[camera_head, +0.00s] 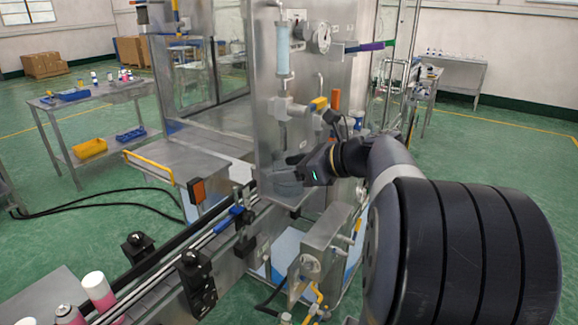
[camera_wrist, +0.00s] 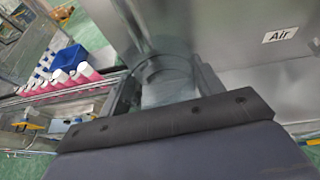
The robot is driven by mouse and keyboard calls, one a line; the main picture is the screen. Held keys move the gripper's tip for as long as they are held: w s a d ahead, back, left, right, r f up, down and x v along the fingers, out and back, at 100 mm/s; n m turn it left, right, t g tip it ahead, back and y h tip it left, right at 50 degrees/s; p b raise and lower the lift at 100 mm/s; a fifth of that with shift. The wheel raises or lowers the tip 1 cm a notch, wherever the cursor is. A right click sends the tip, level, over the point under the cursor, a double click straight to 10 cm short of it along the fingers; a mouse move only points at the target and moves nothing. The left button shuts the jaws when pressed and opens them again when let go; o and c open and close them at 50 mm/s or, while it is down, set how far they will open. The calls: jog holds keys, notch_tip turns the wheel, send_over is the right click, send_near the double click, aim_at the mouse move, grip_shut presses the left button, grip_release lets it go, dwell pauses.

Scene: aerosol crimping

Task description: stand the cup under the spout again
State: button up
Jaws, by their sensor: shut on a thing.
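My gripper (camera_head: 298,165) is in front of the steel machine panel, below the valve with the yellow handle. It is shut on a clear cup (camera_wrist: 165,75), which shows between the fingers in the wrist view. In the head view the cup (camera_head: 286,176) is a faint, greyish shape at the fingertips, above a small steel ledge (camera_head: 292,199). The spout (camera_head: 283,134) hangs from the valve body just above the gripper. I cannot tell whether the cup touches the ledge.
A conveyor (camera_head: 180,270) with black clamps runs along the lower left, with pink and white cans (camera_head: 97,288) beside it. A blue bin (camera_wrist: 68,60) stands farther left.

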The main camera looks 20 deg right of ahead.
jog(key=shift+f, duration=0.15)
jog(key=o, duration=1)
jog(key=shift+s+d+r, duration=0.15)
jog(key=shift+r, duration=0.1)
jog(key=b+v, duration=0.1)
jog(key=v, duration=1)
jog(key=shift+s+d+r, duration=0.1)
jog(key=shift+s+d, duration=0.1)
jog(key=shift+s, duration=0.05)
